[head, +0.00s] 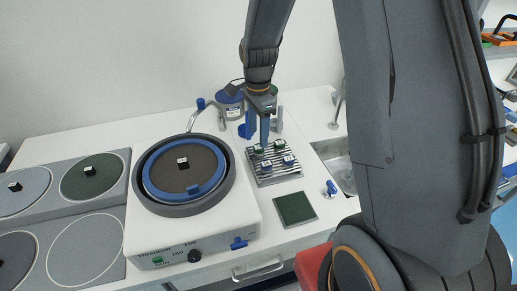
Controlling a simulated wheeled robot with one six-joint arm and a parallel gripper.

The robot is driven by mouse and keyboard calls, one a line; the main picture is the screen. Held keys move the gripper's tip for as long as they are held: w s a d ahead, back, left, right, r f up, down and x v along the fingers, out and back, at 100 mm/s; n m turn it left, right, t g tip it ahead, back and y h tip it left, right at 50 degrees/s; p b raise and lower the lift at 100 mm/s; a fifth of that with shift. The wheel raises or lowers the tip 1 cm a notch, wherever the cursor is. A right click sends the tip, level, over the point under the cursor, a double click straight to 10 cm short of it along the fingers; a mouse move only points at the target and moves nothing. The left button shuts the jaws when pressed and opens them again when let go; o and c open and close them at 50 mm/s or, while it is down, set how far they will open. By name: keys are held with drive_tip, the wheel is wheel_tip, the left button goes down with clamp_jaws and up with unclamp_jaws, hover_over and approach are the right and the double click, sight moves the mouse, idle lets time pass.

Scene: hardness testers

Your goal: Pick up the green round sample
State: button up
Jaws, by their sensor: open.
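A metal ribbed rack (261,179) on the white counter holds small round samples with pale tops. One green sample (259,149) is at the rack's back left, and another green sample (279,146) is at its back right. Two blue samples, one at the front left (266,167) and one at the right (289,161), sit in front of them. My gripper (264,139) points down from above, close over the back of the rack near the green samples. It is open, with no sample seen in it. Whether a fingertip touches a sample cannot be told.
A polishing machine (150,238) with a round dark disc stands left of the rack. A flat green square pad (295,208) lies in front of it. A sink (343,172) is to the right. Jars (230,104) stand behind my gripper. Round discs lie on grey panels at far left.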

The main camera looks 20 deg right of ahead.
sight(259, 149)
drive_tip(key=shift+d+f+p, duration=0.2)
drive_tip(key=shift+f+p, duration=0.65)
drive_tip(key=shift+f, duration=1.5)
clamp_jaws()
